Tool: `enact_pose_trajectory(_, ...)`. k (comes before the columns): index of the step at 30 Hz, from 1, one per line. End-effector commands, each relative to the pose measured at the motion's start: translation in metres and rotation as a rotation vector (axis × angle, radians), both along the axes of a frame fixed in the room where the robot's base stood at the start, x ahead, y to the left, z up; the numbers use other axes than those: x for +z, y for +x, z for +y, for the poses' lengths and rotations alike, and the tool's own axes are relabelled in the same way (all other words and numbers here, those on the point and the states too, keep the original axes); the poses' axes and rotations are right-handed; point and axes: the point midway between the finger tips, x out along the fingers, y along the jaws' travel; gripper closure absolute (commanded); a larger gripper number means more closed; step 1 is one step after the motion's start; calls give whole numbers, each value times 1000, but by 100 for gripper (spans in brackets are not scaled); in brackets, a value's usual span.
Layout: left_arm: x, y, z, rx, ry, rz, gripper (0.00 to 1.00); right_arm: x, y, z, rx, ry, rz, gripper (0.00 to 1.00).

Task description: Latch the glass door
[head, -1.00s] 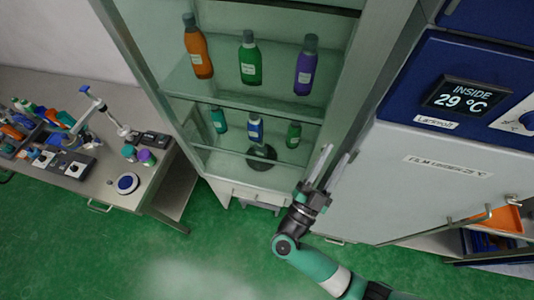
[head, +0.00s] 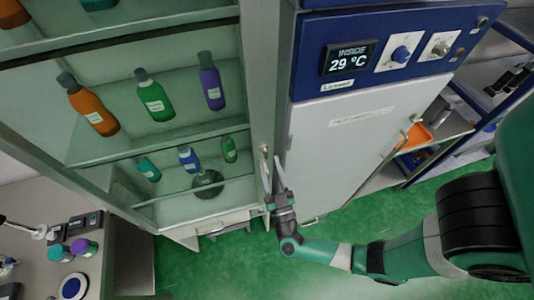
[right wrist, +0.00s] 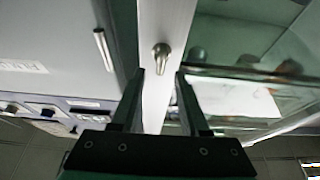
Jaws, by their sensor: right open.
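The glass door (head: 120,165) fronts a tall cabinet, with bottles showing behind it; its pale frame post (head: 260,80) runs down the right side. A small metal latch knob (right wrist: 161,52) sits on this post in the right wrist view, pointing toward my gripper; in the head view it is small, near the fingertips. My right gripper (head: 272,165) is open at the post. In the right wrist view its two fingers (right wrist: 160,76) stand either side of the knob's line, with the knob just beyond the tips. Contact cannot be told. My left gripper is out of view.
A white incubator (head: 345,145) with a blue panel reading 29 °C and a bar handle (right wrist: 103,50) stands right beside the cabinet. A bench (head: 25,265) with jars is at lower left. An orange bin (head: 415,137) sits on a shelf at right.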

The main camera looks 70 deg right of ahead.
Motion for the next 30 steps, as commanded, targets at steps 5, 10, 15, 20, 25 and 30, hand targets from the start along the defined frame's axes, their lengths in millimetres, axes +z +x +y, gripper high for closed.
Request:
enact_pose_trajectory(5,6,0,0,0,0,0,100,11,14,-20,-3,1,-1,55)
enact_pose_trajectory(10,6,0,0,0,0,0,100,12,17,-24,1,-1,1,55)
enact_pose_trajectory(15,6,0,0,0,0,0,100,12,17,-23,1,-1,1,55)
enact_pose_trajectory(20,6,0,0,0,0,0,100,12,17,-23,1,-1,1,84)
enact_pose_trajectory(25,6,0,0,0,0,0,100,12,17,-23,1,0,0,100)
enact_pose_trajectory(30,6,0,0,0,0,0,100,12,17,-23,1,0,0,100)
